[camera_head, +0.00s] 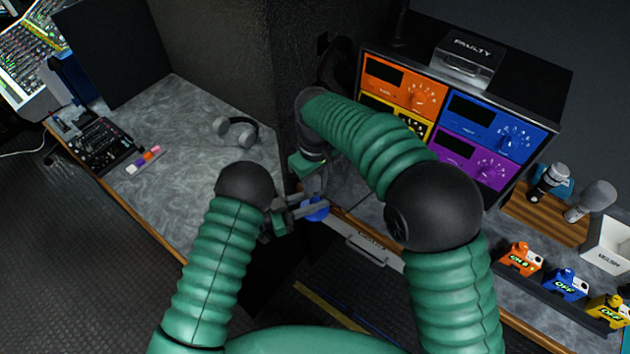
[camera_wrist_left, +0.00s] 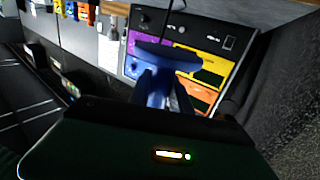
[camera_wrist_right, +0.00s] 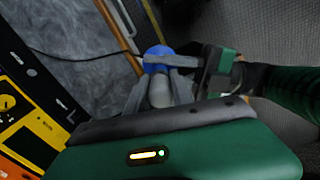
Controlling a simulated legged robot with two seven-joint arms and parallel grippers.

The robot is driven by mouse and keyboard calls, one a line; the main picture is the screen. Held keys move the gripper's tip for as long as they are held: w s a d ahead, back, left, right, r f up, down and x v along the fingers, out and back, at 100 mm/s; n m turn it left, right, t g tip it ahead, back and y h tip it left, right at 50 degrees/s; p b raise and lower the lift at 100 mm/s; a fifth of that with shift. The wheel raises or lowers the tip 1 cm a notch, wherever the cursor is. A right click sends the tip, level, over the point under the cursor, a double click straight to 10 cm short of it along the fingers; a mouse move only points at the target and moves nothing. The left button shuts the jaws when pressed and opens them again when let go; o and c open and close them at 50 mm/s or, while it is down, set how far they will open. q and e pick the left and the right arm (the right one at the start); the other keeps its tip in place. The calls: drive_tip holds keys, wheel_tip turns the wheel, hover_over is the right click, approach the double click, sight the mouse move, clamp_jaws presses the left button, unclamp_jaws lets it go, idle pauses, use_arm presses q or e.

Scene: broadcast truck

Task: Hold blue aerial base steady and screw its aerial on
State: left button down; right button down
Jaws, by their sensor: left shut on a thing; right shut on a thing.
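The blue aerial base (camera_head: 317,210) is at the centre of the head view, off the table edge. My left gripper (camera_head: 302,207) is shut on it from the left. The base also shows as a blue disc in the left wrist view (camera_wrist_left: 168,57) and beyond my right fingers in the right wrist view (camera_wrist_right: 158,57). My right gripper (camera_head: 314,188) comes down from above and is shut on a grey cylindrical piece (camera_wrist_right: 160,92), which looks like the aerial's lower part. This piece lines up with the base; whether they touch is hidden.
A rack with orange, yellow, blue and purple panels (camera_head: 458,112) stands behind right. Headphones (camera_head: 236,131) and a mixer (camera_head: 106,143) lie on the left table (camera_head: 200,120). Microphones (camera_head: 549,182), a white box (camera_head: 607,245) and coloured switch units (camera_head: 566,284) are at right.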

drive_tip(key=shift+f, duration=0.1)
drive_tip(key=m, duration=0.6)
drive_tip(key=shift+a+m, duration=0.15)
drive_tip(key=shift+m, duration=0.15)
drive_tip(key=c, duration=1.1)
unclamp_jaws()
drive_tip(key=shift+s+r, duration=0.1)
drive_tip(key=shift+r, duration=2.2)
drive_tip(key=shift+c, duration=0.5)
